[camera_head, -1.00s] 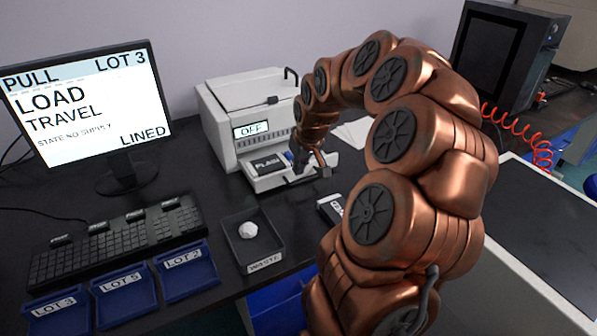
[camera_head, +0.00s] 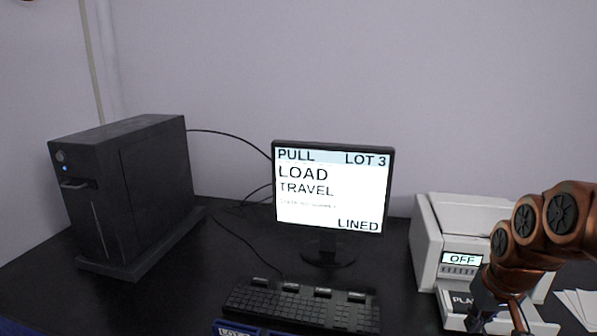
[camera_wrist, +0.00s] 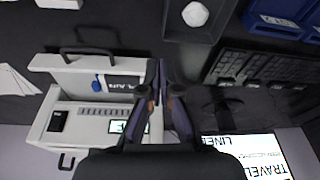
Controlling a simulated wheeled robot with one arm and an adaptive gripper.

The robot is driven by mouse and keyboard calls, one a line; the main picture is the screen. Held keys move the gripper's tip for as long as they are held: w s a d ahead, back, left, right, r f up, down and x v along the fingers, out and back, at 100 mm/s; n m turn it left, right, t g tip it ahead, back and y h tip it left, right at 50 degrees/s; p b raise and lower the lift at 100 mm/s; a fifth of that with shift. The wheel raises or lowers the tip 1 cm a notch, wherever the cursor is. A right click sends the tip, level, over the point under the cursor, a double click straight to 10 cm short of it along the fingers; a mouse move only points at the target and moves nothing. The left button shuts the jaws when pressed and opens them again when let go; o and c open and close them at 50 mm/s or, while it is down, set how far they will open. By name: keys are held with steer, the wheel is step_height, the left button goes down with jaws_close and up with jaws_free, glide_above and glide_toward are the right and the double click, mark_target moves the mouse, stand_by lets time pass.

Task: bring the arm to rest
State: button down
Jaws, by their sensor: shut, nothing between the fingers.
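My copper-coloured arm enters the head view from the right edge.
A monitor (camera_head: 333,190) reads LOAD TRAVEL, LINED. A keyboard (camera_head: 300,305) and blue lot trays (camera_wrist: 272,22) are near it. The black waste tray (camera_wrist: 211,33) holds a white lump (camera_wrist: 195,14). A black computer tower (camera_head: 125,190) stands at the left.

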steer(key=s+a+g+p, duration=0.2)
steer(key=s+a, duration=0.6)
steer(key=s, duration=0.3)
steer(key=s+a+r+n+g+p, duration=0.1)
steer(key=s+a+g+p, duration=0.1)
steer(key=s+a, duration=0.6)
steer(key=s, duration=0.3)
steer(key=shift+s+a+p, duration=0.3)
steer(key=shift+s+p, duration=0.05)
steer(key=shift+p, duration=0.05)
